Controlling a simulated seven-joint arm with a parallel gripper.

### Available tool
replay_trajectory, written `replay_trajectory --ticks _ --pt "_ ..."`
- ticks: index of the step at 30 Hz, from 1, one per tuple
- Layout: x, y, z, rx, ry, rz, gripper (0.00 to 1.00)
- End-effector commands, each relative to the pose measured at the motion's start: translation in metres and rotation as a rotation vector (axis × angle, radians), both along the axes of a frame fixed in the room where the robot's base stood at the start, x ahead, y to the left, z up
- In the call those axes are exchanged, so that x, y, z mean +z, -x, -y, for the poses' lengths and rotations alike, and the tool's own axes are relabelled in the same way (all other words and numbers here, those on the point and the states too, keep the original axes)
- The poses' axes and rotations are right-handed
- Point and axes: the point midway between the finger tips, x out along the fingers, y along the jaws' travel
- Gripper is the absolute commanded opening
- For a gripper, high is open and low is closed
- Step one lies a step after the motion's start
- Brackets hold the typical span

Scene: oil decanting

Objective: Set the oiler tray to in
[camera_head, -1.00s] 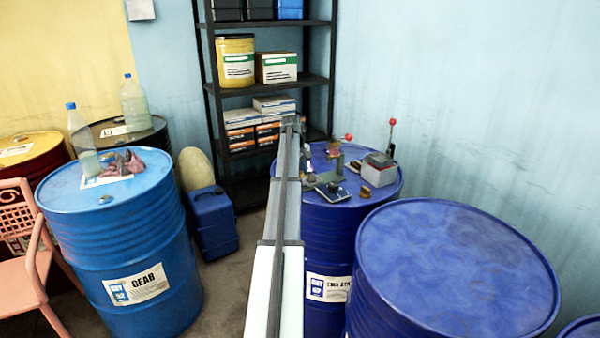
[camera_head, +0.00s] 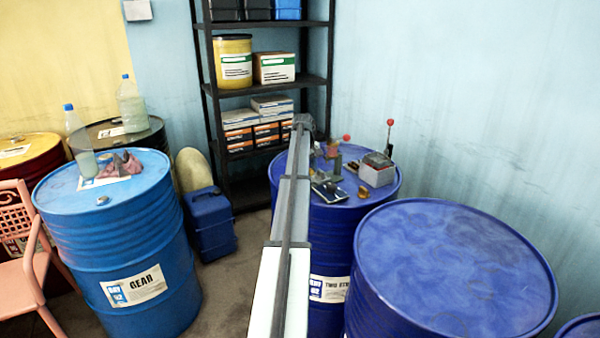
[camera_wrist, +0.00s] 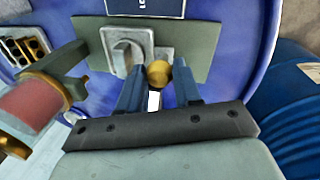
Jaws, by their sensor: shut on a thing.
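The oiler fixture stands on top of a blue drum (camera_head: 352,208) in the head view; I cannot tell for certain which part is its tray. In the wrist view a grey-green plate (camera_wrist: 195,35) carries a grey metal block (camera_wrist: 122,45) and a round brass knob (camera_wrist: 158,73). My gripper (camera_wrist: 159,84) is shut on the brass knob, with one dark blue finger at each side of it. A white strip shows between the fingers. In the head view my arm hides most of my gripper.
A reddish cylinder (camera_wrist: 35,102) on a bracket is close at the left in the wrist view. A grey box (camera_head: 376,170) and a red-knobbed lever (camera_head: 389,135) stand at the drum's right side. A bare-topped blue drum (camera_head: 455,255) is in front. A shelf rack (camera_head: 270,90) is behind.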

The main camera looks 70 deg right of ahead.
Motion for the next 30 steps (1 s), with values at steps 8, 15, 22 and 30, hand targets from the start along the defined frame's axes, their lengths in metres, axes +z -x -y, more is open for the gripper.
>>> replay_trajectory --ticks 8,15,22,30 --pt "0.001 0.024 0.024 -0.001 0.004 -0.003 0.00" --pt "0.001 0.025 0.025 -0.002 0.007 -0.004 0.40" --pt "0.001 0.024 0.024 -0.001 0.005 -0.004 0.58" --pt "0.002 0.023 0.023 -0.001 0.004 -0.003 0.58"
